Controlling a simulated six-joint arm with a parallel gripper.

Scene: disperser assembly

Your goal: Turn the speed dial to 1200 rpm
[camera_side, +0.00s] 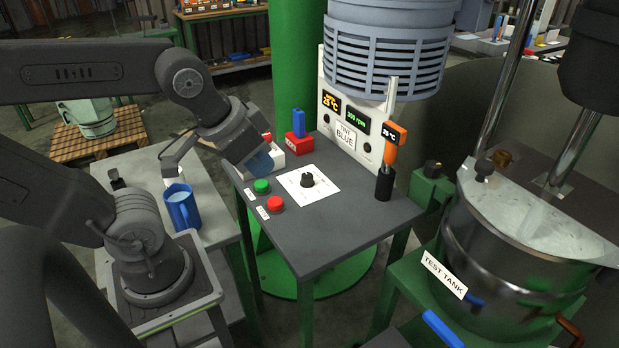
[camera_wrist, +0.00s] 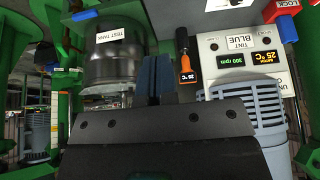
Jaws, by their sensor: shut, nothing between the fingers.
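The speed dial (camera_side: 307,181) is a small black knob on a white plate (camera_side: 322,189) on the dark table. A green readout on the white panel shows about 300 rpm; it appears in the side view (camera_side: 357,122) and the wrist view (camera_wrist: 231,60). My gripper (camera_side: 262,162) is shut and empty, with blue fingers, above the table to the left of the dial and apart from it. In the wrist view my fingers (camera_wrist: 155,76) are together. I cannot make out the dial in the wrist view.
A green button (camera_side: 262,186) and a red button (camera_side: 275,203) sit left of the dial. A red block with a blue top (camera_side: 299,144) stands behind it. An orange-handled probe (camera_side: 393,143) stands right in a black holder. The steel test tank (camera_side: 510,250) is at far right.

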